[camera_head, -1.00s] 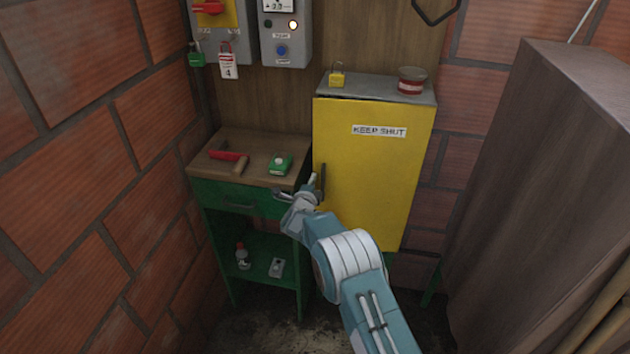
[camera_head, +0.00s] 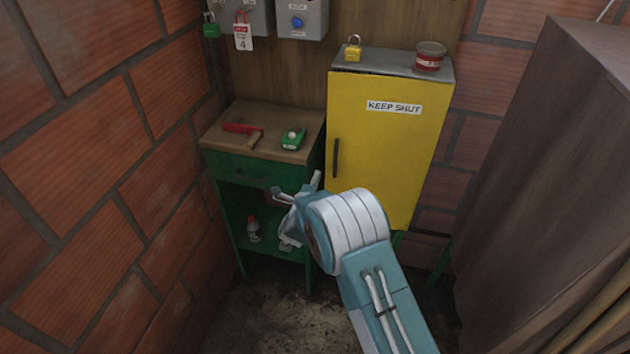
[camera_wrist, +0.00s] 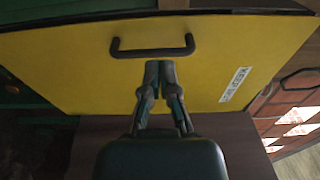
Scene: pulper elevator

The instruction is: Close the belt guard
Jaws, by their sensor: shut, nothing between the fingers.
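The yellow guard door (camera_head: 385,145) bears a "KEEP SHUT" label and is on the grey-topped cabinet. It looks closed or nearly so; I cannot tell if it is fully flush. Its dark handle (camera_head: 336,158) is near the left edge. My gripper (camera_head: 316,181) is just below and left of the handle in the head view. In the wrist view, the yellow door fills much of the picture, with the handle (camera_wrist: 152,50) just beyond my shut, empty fingertips (camera_wrist: 160,66). Whether the fingers touch the door is unclear.
A green bench (camera_head: 262,130) with a red-handled tool (camera_head: 242,129) and a green device (camera_head: 292,138) stands left of the cabinet. A yellow padlock (camera_head: 353,48) and a red tin (camera_head: 430,56) sit on top. A draped bulk (camera_head: 555,180) is at right.

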